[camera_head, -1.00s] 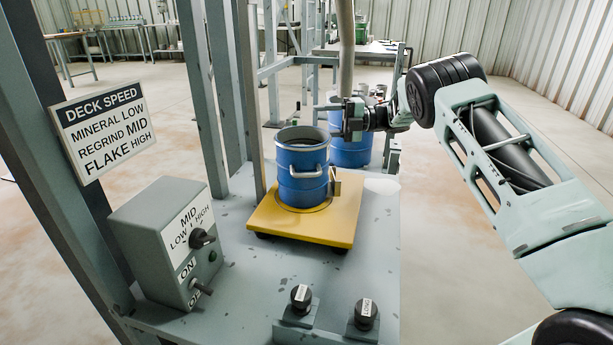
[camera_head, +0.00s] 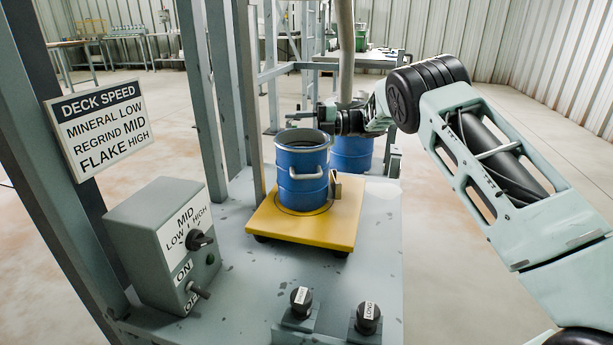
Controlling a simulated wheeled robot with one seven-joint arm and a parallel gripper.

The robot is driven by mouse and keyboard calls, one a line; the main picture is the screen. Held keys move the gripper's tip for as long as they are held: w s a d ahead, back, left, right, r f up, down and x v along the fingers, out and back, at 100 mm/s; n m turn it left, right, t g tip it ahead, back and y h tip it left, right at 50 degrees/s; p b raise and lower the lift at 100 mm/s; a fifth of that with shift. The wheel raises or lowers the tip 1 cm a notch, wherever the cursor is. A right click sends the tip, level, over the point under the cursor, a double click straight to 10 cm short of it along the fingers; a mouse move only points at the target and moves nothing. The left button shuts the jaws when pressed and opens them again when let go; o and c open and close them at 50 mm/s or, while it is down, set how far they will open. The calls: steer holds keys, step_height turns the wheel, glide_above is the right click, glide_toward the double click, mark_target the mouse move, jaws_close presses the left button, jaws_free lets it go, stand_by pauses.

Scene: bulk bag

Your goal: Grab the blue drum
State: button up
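The open-topped blue drum (camera_head: 302,188) stands upright on a yellow wheeled platform (camera_head: 340,225) on the grey deck. It has a pale rim and a light handle on its side. My gripper (camera_head: 308,122) reaches in from the right, at the far right of the drum's rim. One finger points left above the rim. The other is low by the rim and partly hard to make out. The fingers look apart with nothing between them; whether they touch the rim I cannot tell.
Another blue drum (camera_head: 352,154) stands behind, partly hidden by my arm. A grey control box (camera_head: 165,240) with a knob and switch is at left, below a deck speed sign (camera_head: 98,125). Two black knobs (camera_head: 368,315) sit at the deck's front. Grey posts rise left of the drum.

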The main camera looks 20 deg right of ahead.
jaws_close()
stand_by(1.1)
steer(key=shift+r, duration=0.25)
